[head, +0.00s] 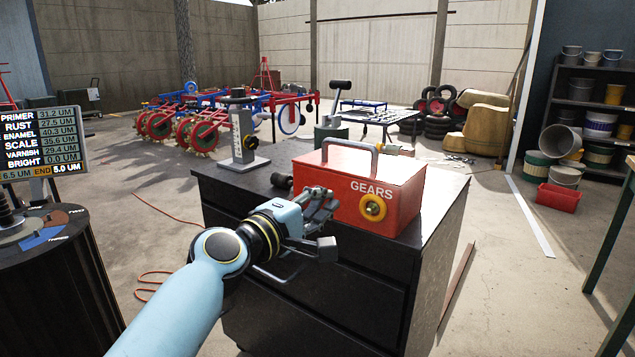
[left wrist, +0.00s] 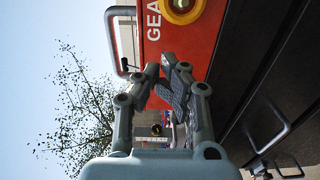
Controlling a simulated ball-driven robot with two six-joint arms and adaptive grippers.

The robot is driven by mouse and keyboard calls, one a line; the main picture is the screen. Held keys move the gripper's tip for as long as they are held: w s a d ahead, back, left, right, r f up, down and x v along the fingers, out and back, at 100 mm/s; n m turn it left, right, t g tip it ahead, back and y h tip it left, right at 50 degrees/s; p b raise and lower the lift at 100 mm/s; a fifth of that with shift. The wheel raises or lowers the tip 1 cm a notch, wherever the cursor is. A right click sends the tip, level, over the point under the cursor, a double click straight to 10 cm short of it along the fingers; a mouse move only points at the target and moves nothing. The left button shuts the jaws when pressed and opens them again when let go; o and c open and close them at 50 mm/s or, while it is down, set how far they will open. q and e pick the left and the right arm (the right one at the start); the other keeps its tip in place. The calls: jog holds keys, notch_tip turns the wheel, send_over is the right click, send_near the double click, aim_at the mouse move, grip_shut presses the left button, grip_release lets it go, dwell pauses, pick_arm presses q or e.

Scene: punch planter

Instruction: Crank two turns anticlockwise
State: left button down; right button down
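A red box marked GEARS (head: 338,192) stands on the dark cabinet top (head: 244,186), with a grey carrying handle (head: 376,160) on top. A round yellow hub (head: 372,207) sits on its front face; the left wrist view also shows this hub (left wrist: 183,8). A grey piece with a yellowish end (head: 396,149) shows behind the handle; I cannot tell whether it is a crank. My left gripper (head: 326,206) is just in front of the box's left part, left of the hub. In the left wrist view its fingertips (left wrist: 166,80) meet with nothing visible between them. My right gripper is not in view.
A grey post gauge (head: 243,135) and a green-based lever stand (head: 332,125) are at the cabinet's back. A drawer handle (left wrist: 268,132) juts from the cabinet front. A black drum (head: 60,275) and a readings screen (head: 40,140) stand at left.

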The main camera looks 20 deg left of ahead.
pick_arm(q)
jog(key=v, duration=0.9)
jog(key=shift+r, duration=0.1)
